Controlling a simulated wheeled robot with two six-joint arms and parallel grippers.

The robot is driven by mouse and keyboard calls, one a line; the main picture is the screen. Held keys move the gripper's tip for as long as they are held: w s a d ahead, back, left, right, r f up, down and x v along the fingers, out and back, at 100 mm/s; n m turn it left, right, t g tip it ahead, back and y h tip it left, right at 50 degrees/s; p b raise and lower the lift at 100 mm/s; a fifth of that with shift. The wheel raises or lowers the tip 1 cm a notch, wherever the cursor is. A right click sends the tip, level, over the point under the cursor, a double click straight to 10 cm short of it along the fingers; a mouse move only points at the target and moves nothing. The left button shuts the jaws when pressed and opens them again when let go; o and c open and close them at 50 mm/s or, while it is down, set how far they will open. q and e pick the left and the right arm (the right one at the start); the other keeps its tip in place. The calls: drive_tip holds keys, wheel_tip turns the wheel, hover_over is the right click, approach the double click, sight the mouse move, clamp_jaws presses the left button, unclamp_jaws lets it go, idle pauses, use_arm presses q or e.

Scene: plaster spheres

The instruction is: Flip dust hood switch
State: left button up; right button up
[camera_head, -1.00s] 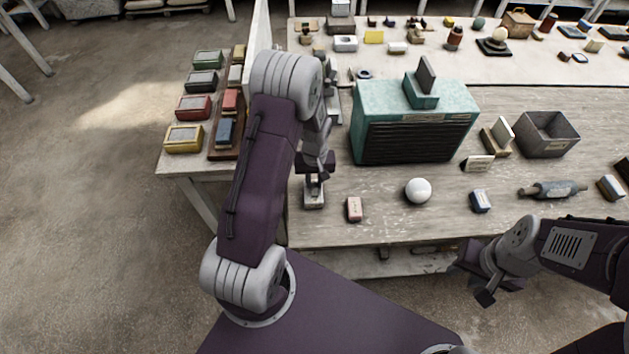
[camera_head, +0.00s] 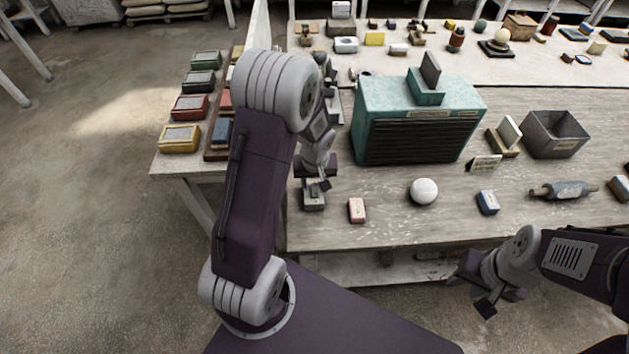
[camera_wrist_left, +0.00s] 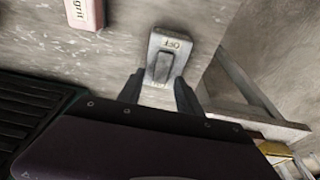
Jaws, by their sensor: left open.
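The dust hood, a teal box with a dark slatted front (camera_head: 418,140), stands on the bench. A small grey switch box (camera_head: 313,198) sits to its front left, near the bench's left edge. In the left wrist view the switch box (camera_wrist_left: 178,45) has a dark rocker and a small label that seems to read OFF. My left gripper (camera_head: 318,181) is just above the switch box in the head view, partly covering it. In the left wrist view its open fingers (camera_wrist_left: 158,93) straddle the near end of the box; contact cannot be told. My right gripper (camera_head: 474,285) hangs off the bench's front edge.
A pink block (camera_head: 357,210) lies right of the switch box. A white sphere (camera_head: 424,191), a blue block (camera_head: 488,202) and a grey roller (camera_head: 563,190) lie farther right. A grey bin (camera_head: 556,134) stands behind them. A side table with coloured blocks (camera_head: 180,138) is left.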

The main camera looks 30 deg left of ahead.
sight(315, 193)
use_arm(q)
drive_tip(key=v, duration=0.9)
drive_tip(key=shift+p, duration=0.4)
drive_tip(key=shift+d, duration=0.15)
drive_tip(key=s+d+f+m+h, duration=0.1)
drive_tip(key=s+d+m, duration=0.5)
drive_tip(key=s, duration=0.5)
drive_tip(key=shift+s+d+g, duration=0.2)
drive_tip(key=shift+d+g, duration=0.1)
drive_tip(key=shift+g, duration=0.1)
drive_tip(key=shift+s+r, duration=0.1)
drive_tip(key=shift+s, duration=0.05)
